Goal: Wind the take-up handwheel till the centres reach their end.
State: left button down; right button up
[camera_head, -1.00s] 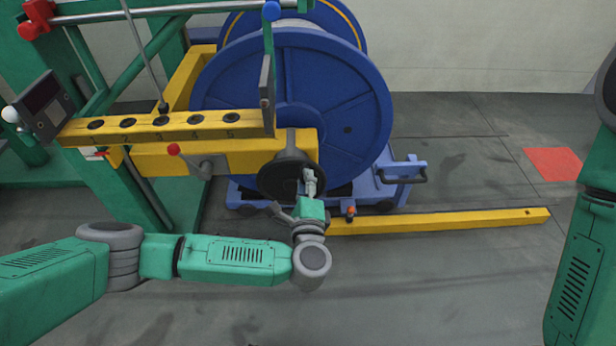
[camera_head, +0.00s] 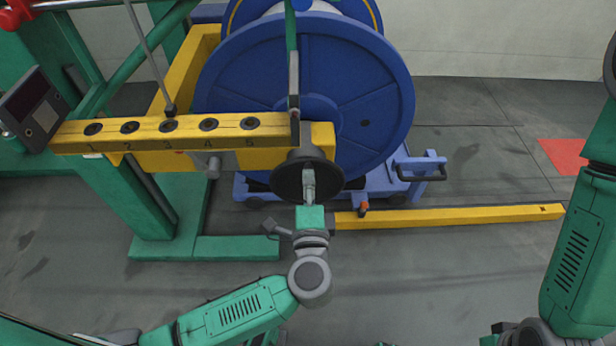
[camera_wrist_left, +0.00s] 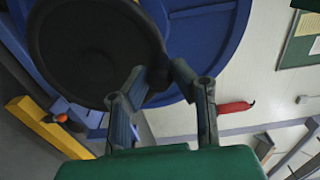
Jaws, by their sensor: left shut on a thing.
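The take-up handwheel (camera_head: 285,183) is a black disc on the near end of the yellow beam, in front of the blue reel (camera_head: 250,85). My left gripper (camera_head: 309,182) is at the front of the wheel, shut on it near the middle of its lower part as seen from the head. In the left wrist view the handwheel (camera_wrist_left: 85,45) fills the upper left, and the gripper's fingers (camera_wrist_left: 165,78) reach its edge, with a dark piece of it between them. The centres are not visible, hidden by the reel and beam.
A yellow bar (camera_head: 210,128) with holes numbered 1 to 5 sits above the wheel at left. A yellow floor rail (camera_head: 460,216) and blue cradle handle (camera_head: 420,170) lie to the right. A control box (camera_head: 35,110) is at far left. The near floor is open.

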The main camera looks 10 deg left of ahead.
pick_arm(q)
jog(key=shift+f, duration=0.2)
jog(key=c, duration=1.4)
grip_release()
jog(key=shift+r, duration=0.1)
jog(key=v, duration=1.2)
